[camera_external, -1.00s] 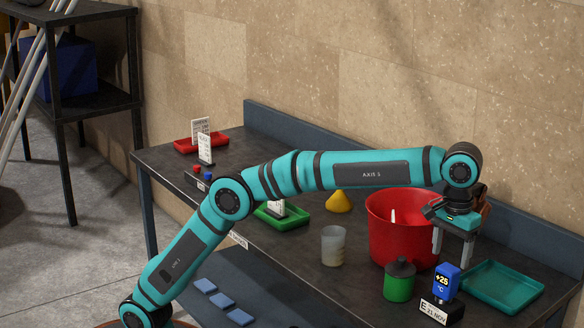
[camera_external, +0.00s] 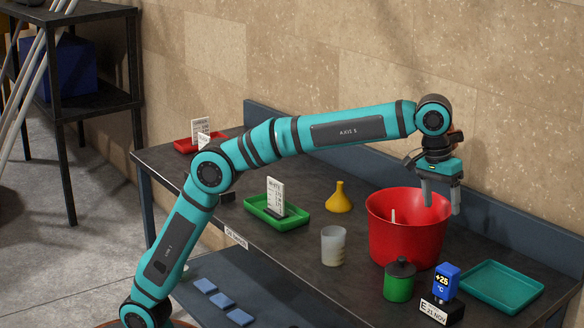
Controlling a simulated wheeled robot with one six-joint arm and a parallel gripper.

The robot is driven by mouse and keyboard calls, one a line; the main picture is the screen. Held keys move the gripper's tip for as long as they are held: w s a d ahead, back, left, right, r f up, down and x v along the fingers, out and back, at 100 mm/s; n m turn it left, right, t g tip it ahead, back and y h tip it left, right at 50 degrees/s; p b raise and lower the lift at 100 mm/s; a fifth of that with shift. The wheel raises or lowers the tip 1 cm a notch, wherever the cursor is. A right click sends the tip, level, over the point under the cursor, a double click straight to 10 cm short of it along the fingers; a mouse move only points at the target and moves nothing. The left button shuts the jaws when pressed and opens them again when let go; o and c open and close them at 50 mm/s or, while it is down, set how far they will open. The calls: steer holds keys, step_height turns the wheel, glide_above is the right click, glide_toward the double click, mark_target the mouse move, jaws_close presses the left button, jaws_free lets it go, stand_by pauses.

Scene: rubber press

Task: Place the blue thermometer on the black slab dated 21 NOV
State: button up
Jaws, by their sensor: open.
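The blue thermometer (camera_external: 445,282) reads +25 °C and stands upright at the near right of the bench. Just in front of it is a black slab (camera_external: 441,311) with a white label that reads E 21 NOV. The thermometer appears to stand on this slab, its lower end at the slab behind the label. My gripper (camera_external: 440,208) is open and empty, pointing down over the right part of the red bucket (camera_external: 400,240). It is above and apart from the thermometer.
A green lidded jar (camera_external: 399,281) stands left of the thermometer, and an empty teal tray (camera_external: 502,287) lies to its right. A translucent cup (camera_external: 333,246), a yellow funnel (camera_external: 339,199) and a green tray (camera_external: 262,219) with a card stand farther left.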

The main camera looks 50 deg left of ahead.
steer(key=w+a+r+t+h, duration=0.1)
steer(key=w+a+r+t, duration=0.15)
steer(key=a, duration=0.75)
steer(key=w+a+r+t+h, duration=0.1)
steer(key=w+a+r, duration=0.25)
steer(key=a, duration=0.75)
steer(key=s+a+r+t, duration=0.1)
steer(key=s+a+t, duration=0.1)
steer(key=a, duration=0.8)
steer(key=s+a+r+t, duration=0.2)
steer(key=a, duration=0.7)
steer(key=s+a+f+t, duration=0.2)
steer(key=s+a, duration=0.2)
steer(key=a, duration=0.4)
steer(key=s+a+f+t, duration=0.1)
steer(key=s+a+t, duration=0.1)
steer(key=s+a, duration=0.45)
steer(key=s+a+f+t+y, duration=0.3)
steer(key=s+a+f, duration=0.5)
steer(key=s+a, duration=0.3)
steer(key=shift+s+a+t+y, duration=0.15)
steer(key=shift+a+t+y, duration=0.15)
steer(key=shift+a+t, duration=0.45)
steer(key=shift+d, duration=0.15)
